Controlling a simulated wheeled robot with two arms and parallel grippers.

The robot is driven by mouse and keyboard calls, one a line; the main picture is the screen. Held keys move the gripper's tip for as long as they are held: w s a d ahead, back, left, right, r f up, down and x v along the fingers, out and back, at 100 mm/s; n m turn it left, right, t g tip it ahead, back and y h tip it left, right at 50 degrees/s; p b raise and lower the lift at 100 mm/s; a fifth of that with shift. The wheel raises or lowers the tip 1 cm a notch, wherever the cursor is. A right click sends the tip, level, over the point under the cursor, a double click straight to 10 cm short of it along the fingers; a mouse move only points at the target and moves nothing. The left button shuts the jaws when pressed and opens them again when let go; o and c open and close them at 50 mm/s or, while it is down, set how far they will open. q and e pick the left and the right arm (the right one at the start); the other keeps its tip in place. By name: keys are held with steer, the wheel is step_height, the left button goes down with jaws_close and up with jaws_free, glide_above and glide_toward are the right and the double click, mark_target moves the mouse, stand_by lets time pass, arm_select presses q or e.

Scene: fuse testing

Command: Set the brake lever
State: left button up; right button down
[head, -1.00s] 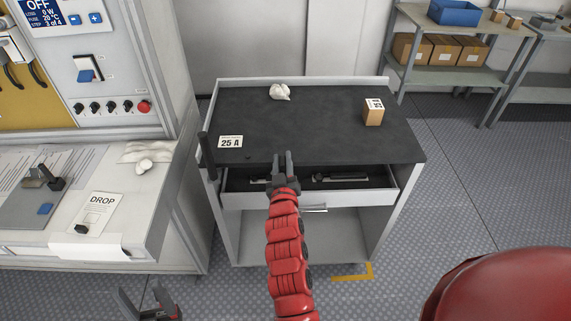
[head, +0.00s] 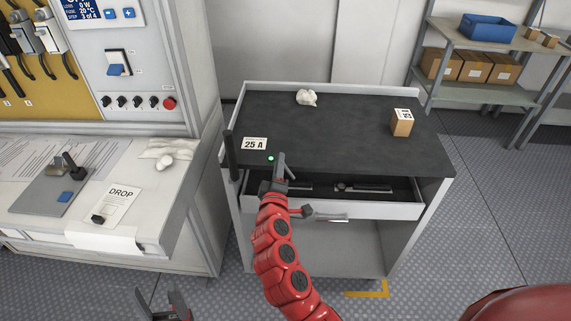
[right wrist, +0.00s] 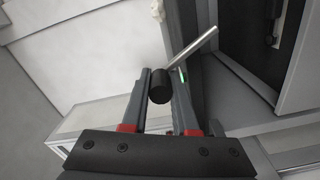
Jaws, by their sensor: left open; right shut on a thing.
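In the right wrist view, the brake lever is a metal rod (right wrist: 194,48) ending in a black knob (right wrist: 159,86). My right gripper (right wrist: 160,78) is shut on that knob, with one finger on each side. In the head view my right gripper (head: 282,168) is at the front left of the cart top, and it hides most of the lever. A small green light (head: 270,158) glows on the cart top beside it. My left gripper (head: 165,303) is open and empty at the bottom left, low in front of the bench.
The cart (head: 340,120) has an open drawer (head: 375,209) beneath its dark top. A 25 A label (head: 254,144), a small box (head: 402,123) and a crumpled white cloth (head: 306,97) lie on top. A black upright handle (head: 231,155) stands at its left edge. The bench (head: 130,235) is left.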

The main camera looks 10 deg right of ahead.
steer(key=shift+w+a+f+n, duration=0.15)
steer(key=shift+a+n, duration=0.4)
steer(key=shift+n, duration=0.45)
steer(key=shift+a+f, duration=0.1)
steer(key=shift+a, duration=0.05)
steer(key=c, duration=1)
jaws_free()
steer(key=shift+a, duration=0.1)
steer(key=o, duration=0.3)
steer(key=shift+w+a, duration=0.15)
steer(key=shift+d, duration=0.2)
